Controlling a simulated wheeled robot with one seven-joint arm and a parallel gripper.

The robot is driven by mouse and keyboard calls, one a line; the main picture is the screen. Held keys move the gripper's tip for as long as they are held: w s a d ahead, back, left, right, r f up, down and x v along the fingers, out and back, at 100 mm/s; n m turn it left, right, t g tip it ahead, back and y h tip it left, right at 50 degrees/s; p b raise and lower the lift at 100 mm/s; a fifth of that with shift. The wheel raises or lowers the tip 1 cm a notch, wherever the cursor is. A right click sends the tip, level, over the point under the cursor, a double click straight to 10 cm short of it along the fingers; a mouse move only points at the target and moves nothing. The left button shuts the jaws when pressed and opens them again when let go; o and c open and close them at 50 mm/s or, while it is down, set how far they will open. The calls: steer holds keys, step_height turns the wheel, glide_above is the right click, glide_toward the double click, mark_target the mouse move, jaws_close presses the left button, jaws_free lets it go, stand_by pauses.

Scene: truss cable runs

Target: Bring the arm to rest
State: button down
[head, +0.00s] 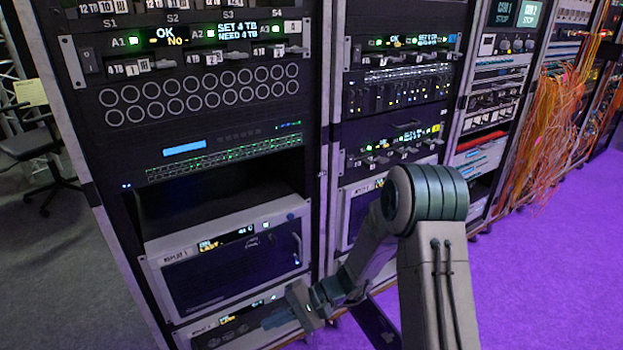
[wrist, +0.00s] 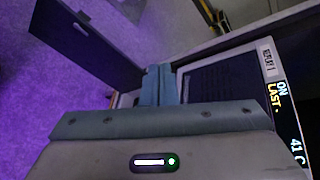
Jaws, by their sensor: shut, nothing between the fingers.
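My arm (head: 436,270) reaches from the right down to the lower front of the rack. My gripper (head: 272,319) is low in front of the bottom replay unit (head: 232,332). In the wrist view, the two blue-grey fingers of my gripper (wrist: 159,84) lie together with nothing between them. Beyond them is a unit face with a lit display (wrist: 280,100) reading "ON LAST". Whether the fingers touch the unit cannot be told.
A dark flat panel (head: 376,322) juts out beside my forearm; a dark panel (wrist: 88,42) also shows at upper left in the wrist view. Replay unit 1 (head: 230,268) is above my gripper. Orange cables (head: 553,120) hang at right. Purple floor (head: 550,285) is clear.

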steer(key=s+d+r+n+t+h+p, duration=0.1)
steer(key=s+d+r+h+p, duration=0.3)
steer(key=r, duration=0.9)
steer(key=s+d+r+n+t+h+p, duration=0.1)
steer(key=s+d+r+t+h+p, duration=0.2)
steer(key=d+r+p, duration=0.6)
steer(key=s+d+r+t+h+p, duration=0.2)
steer(key=s+d+r+h+p, duration=0.4)
steer(key=r, duration=1.2)
steer(key=s+d+p, duration=0.1)
steer(key=d, duration=0.3)
steer(key=shift+d+n+t, duration=0.3)
steer(key=shift+n, duration=0.1)
